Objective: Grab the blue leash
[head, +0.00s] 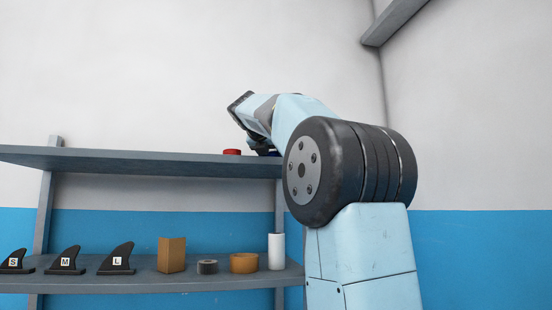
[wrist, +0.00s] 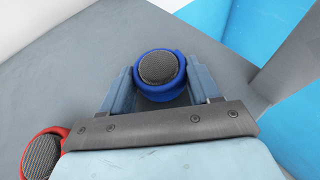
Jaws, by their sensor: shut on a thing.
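The blue leash (wrist: 143,88), a blue coil around a dark grey textured centre, sits between the two fingers of my gripper (wrist: 160,86) in the wrist view. The fingers are shut on it from both sides, and the grey shelf surface lies beneath. I cannot tell whether the leash touches the shelf. In the head view my gripper (head: 259,145) is at the right end of the upper shelf, largely hidden by my arm. Only a bit of dark blue shows there.
A red coil (head: 232,152) lies on the upper shelf (head: 130,160), left of my gripper; it also shows in the wrist view (wrist: 40,155). The lower shelf (head: 120,283) holds black fins (head: 65,261), a brown block (head: 171,255), tape rolls (head: 244,263) and a white cylinder (head: 276,251).

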